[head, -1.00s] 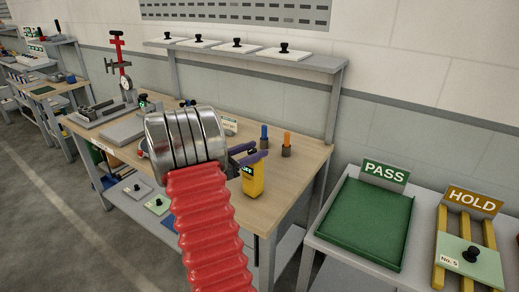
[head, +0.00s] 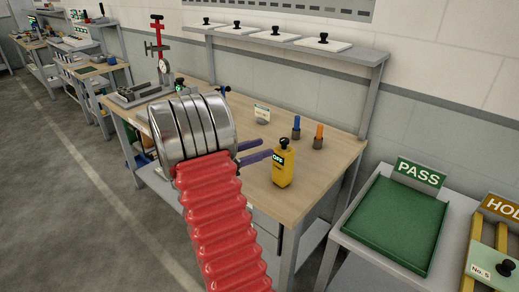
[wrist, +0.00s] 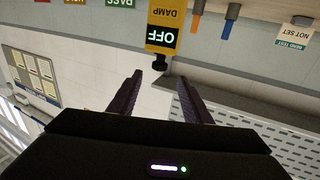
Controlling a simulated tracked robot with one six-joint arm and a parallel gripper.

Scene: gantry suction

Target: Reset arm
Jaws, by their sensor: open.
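My gripper (head: 254,153) is open and empty in the head view, its two purple fingers pointing right over the wooden workbench (head: 245,107). My red ribbed arm and silver wrist hide part of the bench. The fingers also show apart in the wrist view (wrist: 158,85), with nothing between them. A yellow device (head: 283,168) with a black knob and an OFF display stands on the bench, to the right of the fingertips. It appears upside down in the wrist view (wrist: 168,25), marked DAMP, beyond the fingers.
Blue (head: 296,129) and orange (head: 319,138) handled tools stand upright behind the yellow device. A red gauge stand (head: 158,50) is at the bench's far left. A shelf (head: 285,42) holds several white plates. A green PASS tray (head: 390,225) is at right. Floor at left is clear.

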